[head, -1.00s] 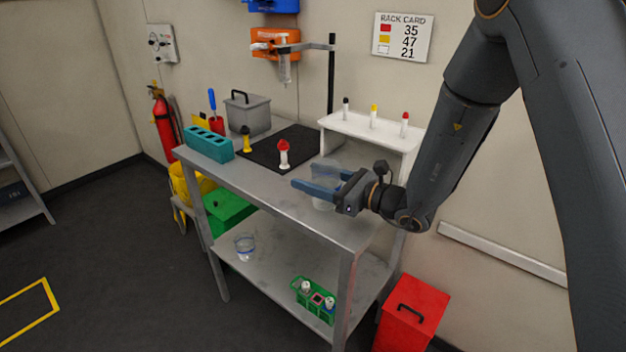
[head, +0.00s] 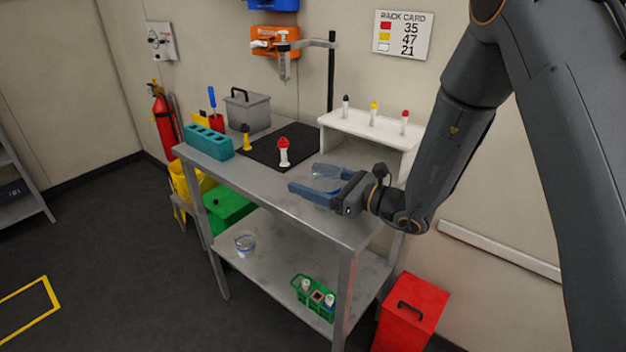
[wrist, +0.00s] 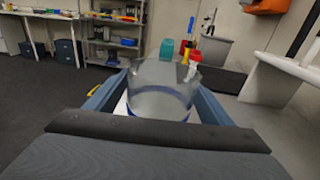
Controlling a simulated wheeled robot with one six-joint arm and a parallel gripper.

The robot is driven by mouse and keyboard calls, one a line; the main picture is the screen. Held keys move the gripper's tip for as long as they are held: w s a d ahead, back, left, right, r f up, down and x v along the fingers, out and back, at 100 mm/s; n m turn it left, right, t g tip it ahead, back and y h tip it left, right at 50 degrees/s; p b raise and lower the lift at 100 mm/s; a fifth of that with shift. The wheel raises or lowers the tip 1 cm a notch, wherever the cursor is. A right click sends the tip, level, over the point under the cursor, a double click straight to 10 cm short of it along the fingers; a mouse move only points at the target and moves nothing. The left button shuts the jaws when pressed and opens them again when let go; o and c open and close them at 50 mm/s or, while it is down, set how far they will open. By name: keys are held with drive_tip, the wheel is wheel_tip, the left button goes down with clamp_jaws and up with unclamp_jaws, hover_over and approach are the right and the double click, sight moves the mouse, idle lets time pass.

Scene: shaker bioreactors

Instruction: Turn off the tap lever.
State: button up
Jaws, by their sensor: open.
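I cannot make out a tap lever for certain. An orange wall unit (head: 270,36) has a white, handle-like part (head: 262,44) on its front, above the back of the steel bench; its lower edge also shows in the wrist view (wrist: 268,5). My gripper (head: 312,180) is open over the bench's right part, far from that unit. A clear beaker (head: 325,180) stands between its blue fingers, and in the wrist view the beaker (wrist: 160,88) fills the space between them. I cannot tell whether the fingers touch it.
The steel bench (head: 265,197) carries a teal rack (head: 208,142), a grey lidded box (head: 247,113), a black mat (head: 262,152) with a red-capped tube (head: 283,152), and a white shelf (head: 365,127) with capped tubes. A clamp stand (head: 331,75) rises behind. Open floor lies left.

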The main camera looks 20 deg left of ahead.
sight(339, 187)
drive_tip(key=b+v, duration=0.2)
drive_tip(key=v, duration=0.9)
drive_tip(key=shift+s+d, duration=0.2)
drive_tip(key=shift+d, duration=0.3)
